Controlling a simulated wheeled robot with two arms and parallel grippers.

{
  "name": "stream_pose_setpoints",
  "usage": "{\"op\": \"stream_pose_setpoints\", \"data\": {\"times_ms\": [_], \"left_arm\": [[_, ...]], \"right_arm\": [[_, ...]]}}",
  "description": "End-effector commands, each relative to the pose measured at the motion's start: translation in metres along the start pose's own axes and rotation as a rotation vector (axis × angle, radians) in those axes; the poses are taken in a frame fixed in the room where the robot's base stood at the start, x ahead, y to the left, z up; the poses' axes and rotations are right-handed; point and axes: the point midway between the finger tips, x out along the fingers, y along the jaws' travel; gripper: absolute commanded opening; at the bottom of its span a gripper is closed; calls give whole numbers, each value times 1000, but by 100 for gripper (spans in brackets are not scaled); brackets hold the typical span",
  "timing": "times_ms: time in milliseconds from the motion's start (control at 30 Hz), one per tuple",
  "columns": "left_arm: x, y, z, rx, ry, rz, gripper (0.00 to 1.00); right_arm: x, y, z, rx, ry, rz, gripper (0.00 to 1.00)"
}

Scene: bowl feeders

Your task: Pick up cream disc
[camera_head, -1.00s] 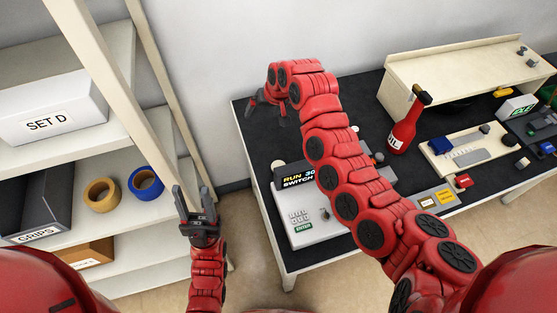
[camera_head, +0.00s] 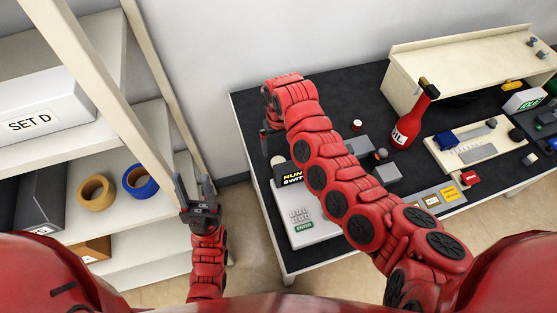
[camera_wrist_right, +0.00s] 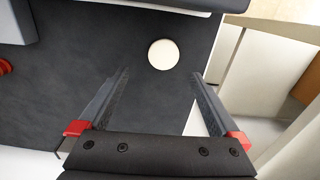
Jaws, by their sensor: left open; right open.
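The cream disc (camera_wrist_right: 163,54) lies flat on the dark mat in the right wrist view, just beyond my fingertips and roughly centred between their lines. In the head view the disc (camera_head: 277,160) shows as a small pale round near the table's left edge, beside the control box. My right gripper (camera_wrist_right: 161,76) is open and empty, its two fingers spread wide. In the head view my right arm mostly hides that gripper. My left gripper (camera_head: 194,182) is open and empty, in front of the shelf post, away from the table.
A control box with keys (camera_head: 305,232) stands at the table's near left. Left is a shelf with tape rolls (camera_head: 96,193).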

Motion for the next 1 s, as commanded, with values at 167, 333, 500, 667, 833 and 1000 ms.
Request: {"op": "stream_pose_setpoints", "data": {"times_ms": [167,333,500,667,833,1000], "left_arm": [[6,0,-1,0,0,0,50],[20,-1,-3,0,0,0,50],[25,-1,-4,0,0,0,50],[25,-1,-4,0,0,0,50],[25,-1,-4,0,0,0,50],[25,-1,-4,0,0,0,50]], "right_arm": [[14,0,0,2,3,0,99],[28,-4,3,-3,-3,0,99],[57,-6,5,-4,-3,3,99],[67,-5,3,1,4,0,99],[68,-5,3,2,4,-1,99],[67,-5,3,2,3,-1,74]]}}
